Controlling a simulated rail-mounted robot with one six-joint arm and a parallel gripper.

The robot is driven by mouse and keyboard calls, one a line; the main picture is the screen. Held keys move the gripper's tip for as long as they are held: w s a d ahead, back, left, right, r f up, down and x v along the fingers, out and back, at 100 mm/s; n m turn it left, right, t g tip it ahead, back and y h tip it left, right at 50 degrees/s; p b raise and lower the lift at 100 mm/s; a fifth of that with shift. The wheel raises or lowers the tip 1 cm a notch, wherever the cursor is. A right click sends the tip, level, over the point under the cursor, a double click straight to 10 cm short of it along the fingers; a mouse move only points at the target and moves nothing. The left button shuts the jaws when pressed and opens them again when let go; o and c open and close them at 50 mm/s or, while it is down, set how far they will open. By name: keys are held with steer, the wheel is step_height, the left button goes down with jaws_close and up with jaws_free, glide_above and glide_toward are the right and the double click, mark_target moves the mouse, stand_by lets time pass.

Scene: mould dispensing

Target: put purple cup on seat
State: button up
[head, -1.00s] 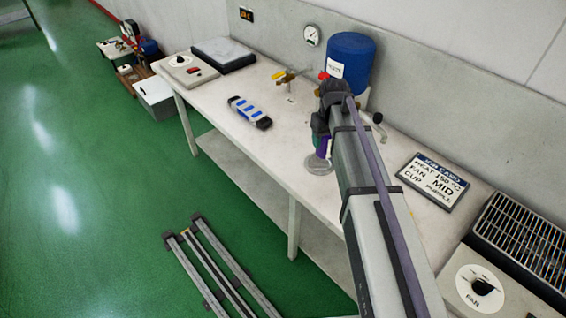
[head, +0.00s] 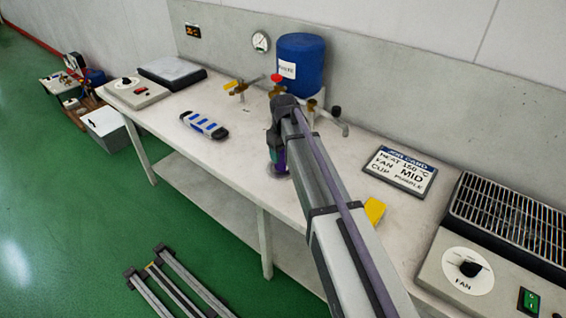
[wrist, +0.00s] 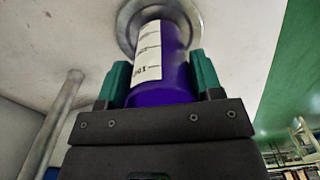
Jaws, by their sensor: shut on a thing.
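The purple cup (wrist: 172,62), with a white scale label, is between the teal fingers of my gripper (wrist: 159,66), which is shut on it. In the wrist view the cup's far end overlaps a round grey metal seat (wrist: 126,26) on the pale bench. I cannot tell whether the cup touches the seat. In the head view only a sliver of the purple cup (head: 281,161) shows beside my arm, and the seat is mostly hidden there.
A blue drum (head: 302,62) with taps stands behind my gripper. The job card (head: 400,170), a yellow piece (head: 375,210) and the fan unit (head: 470,268) are to the right. The bench's front edge is close.

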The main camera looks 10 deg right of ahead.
steer(key=shift+f+p, duration=0.2)
steer(key=shift+p, duration=0.1)
steer(key=shift+f, duration=0.25)
steer(key=o, duration=0.9)
steer(key=shift+r, duration=0.1)
step_height(320, 180, up, 13)
steer(key=p, duration=1.2)
steer(key=s+m, duration=0.4)
steer(key=s, duration=2.1)
steer(key=shift+s+f+m, duration=0.3)
steer(key=shift+f+m, duration=0.05)
steer(key=shift+m, duration=0.05)
